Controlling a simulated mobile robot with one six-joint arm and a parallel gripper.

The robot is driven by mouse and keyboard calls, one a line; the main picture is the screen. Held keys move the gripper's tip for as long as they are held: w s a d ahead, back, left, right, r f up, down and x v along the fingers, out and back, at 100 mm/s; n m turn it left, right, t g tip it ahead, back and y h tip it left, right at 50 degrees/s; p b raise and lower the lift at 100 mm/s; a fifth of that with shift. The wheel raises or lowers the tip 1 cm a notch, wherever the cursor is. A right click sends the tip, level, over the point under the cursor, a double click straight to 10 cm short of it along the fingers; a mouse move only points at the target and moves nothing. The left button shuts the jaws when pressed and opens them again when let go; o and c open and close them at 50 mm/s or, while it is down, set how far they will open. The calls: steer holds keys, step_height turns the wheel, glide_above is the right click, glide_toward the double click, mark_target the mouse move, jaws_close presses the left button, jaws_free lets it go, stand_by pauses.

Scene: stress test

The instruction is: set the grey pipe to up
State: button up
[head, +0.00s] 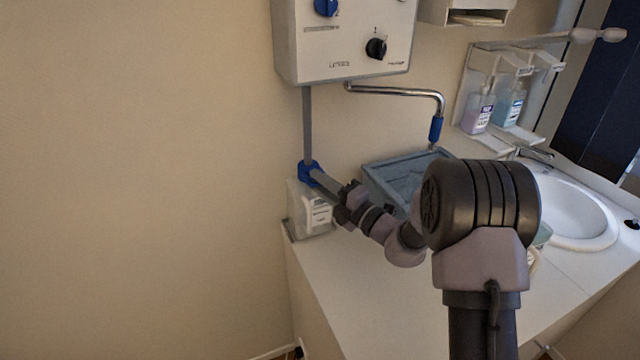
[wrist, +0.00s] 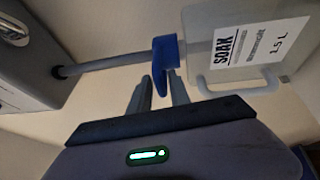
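The grey pipe (head: 307,125) hangs straight down from the white wall unit (head: 340,45) in the head view. A blue collar (head: 309,172) is at its lower end, by the white jug. In the wrist view the pipe (wrist: 105,62) runs sideways from the unit to the blue collar (wrist: 166,50), which has a small blue tab (wrist: 160,82). My gripper (wrist: 159,75) is at the collar, its two grey fingers apart with the tab between their tips. I cannot tell whether they touch it. In the head view the collar partly hides my fingertips.
The white jug (head: 310,212) with a SOAK label (wrist: 245,45) stands close beside the collar. A blue-grey tray (head: 385,165), a chrome spout (head: 400,91) and a sink (head: 575,210) are to the right. The front counter (head: 350,280) is bare.

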jaws_close()
stand_by(1.2)
